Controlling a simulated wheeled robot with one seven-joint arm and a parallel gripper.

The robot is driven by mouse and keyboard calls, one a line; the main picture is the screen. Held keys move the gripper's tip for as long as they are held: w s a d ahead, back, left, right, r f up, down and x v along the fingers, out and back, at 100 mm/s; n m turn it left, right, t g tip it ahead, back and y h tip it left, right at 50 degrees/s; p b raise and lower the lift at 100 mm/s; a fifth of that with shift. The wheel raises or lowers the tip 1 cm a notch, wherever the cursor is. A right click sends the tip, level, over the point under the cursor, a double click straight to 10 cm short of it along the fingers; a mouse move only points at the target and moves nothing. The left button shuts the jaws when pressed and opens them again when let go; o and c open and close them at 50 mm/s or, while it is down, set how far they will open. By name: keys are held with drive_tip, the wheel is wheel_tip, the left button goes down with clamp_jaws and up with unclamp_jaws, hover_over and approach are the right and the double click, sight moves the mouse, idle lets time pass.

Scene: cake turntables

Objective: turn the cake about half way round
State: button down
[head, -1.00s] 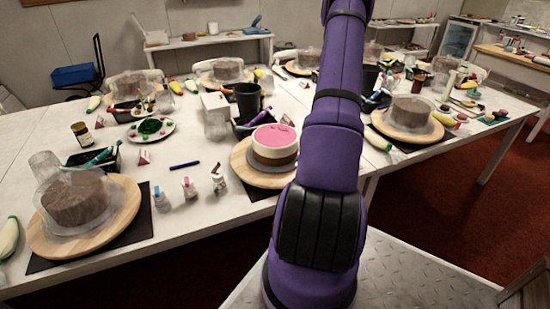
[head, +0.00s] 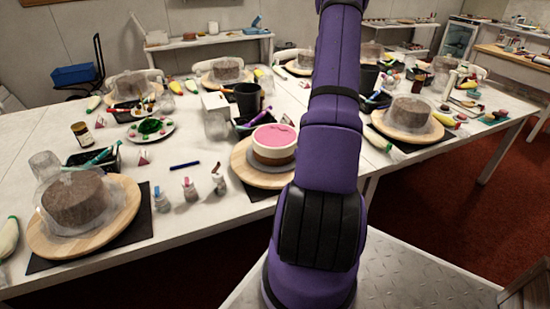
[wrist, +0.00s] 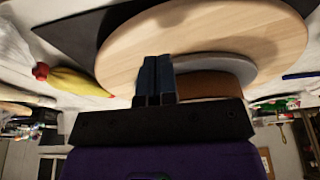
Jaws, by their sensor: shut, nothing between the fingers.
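The cake (head: 274,142) has a pink top, a white upper side and a brown lower band. It sits on a grey disc (head: 256,161) on a round wooden turntable (head: 242,168), left of my arm in the head view. My gripper is hidden behind my arm there. In the wrist view, which looks upside down, my gripper (wrist: 155,78) has its dark fingers together, with nothing between them. They overlap the wooden turntable (wrist: 200,38), beside the grey disc (wrist: 215,64) and the cake's brown side (wrist: 205,86). I cannot tell whether they touch anything.
Small bottles (head: 190,188) stand left of the turntable. A black cup (head: 248,99) and a tray of tools are behind it. Another covered brown cake (head: 78,199) on a wooden board is at the left. A yellow piping bag (wrist: 80,82) shows in the wrist view.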

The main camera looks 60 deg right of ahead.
drive_tip(key=a, duration=0.2)
drive_tip(key=w+a, duration=0.1)
drive_tip(key=a, duration=0.1)
drive_tip(key=w+a, duration=0.1)
drive_tip(key=a, duration=0.2)
drive_tip(key=shift+w, duration=0.1)
hover_over(269, 182)
drive_tip(key=w+a, duration=0.2)
drive_tip(key=shift+d, duration=0.2)
drive_tip(key=shift+f, duration=0.1)
drive_tip(key=shift+f, duration=1.3)
drive_tip(key=shift+s+d, duration=0.3)
drive_tip(key=shift+s, duration=0.35)
drive_tip(key=shift+s+d, duration=0.25)
drive_tip(key=shift+s, duration=0.4)
